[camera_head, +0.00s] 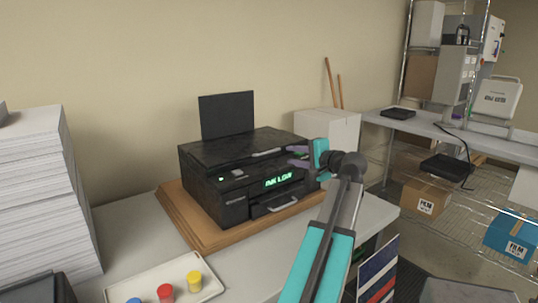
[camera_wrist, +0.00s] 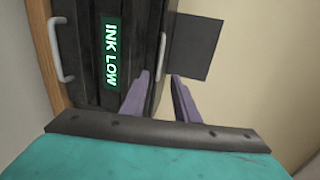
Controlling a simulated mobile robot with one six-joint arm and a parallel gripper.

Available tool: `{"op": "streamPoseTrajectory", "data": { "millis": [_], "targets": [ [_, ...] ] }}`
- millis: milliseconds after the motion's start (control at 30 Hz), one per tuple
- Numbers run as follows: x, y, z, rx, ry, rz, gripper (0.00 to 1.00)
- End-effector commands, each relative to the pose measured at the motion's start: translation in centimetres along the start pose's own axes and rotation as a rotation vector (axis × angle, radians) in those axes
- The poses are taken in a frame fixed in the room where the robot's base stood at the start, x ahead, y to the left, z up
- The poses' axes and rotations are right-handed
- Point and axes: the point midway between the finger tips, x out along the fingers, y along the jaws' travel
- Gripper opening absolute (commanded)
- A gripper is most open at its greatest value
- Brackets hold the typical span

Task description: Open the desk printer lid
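The black desk printer (camera_head: 238,183) sits on a wooden board, its green display reading INK LOW. Its lid (camera_head: 225,148) lies flat and looks shut, with a pale handle (camera_head: 268,153) near the front edge. An upright dark panel (camera_head: 227,115) stands at the printer's back. My gripper (camera_head: 294,156) is at the printer's right side, near the lid's front edge. In the wrist view its purple fingers (camera_wrist: 159,76) are apart, with the lid handle (camera_wrist: 161,58) lined up with the gap between them. I cannot tell whether they touch it. The display also shows there (camera_wrist: 111,52).
A paper stack (camera_head: 35,190) stands at left. A tray (camera_head: 150,283) with blue, red and yellow ink bottles lies in front of the printer. A white box (camera_head: 330,130) is behind my gripper. A side table (camera_head: 470,135) and shelving are at right.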

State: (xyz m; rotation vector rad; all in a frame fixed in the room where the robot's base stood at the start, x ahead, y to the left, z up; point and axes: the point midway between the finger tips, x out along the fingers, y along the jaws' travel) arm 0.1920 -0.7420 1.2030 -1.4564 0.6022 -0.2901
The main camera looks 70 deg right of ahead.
Motion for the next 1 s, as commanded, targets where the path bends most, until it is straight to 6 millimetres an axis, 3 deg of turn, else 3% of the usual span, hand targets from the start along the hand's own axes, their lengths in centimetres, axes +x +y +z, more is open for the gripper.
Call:
{"op": "streamPoseTrajectory", "data": {
  "millis": [367, 1000],
  "targets": [
    [1.7, -0.1, 0.1, 0.0, -0.004, 0.001, 0.28],
    [10.6, -0.2, 0.2, -0.001, -0.005, 0.001, 0.28]
  ]
}}
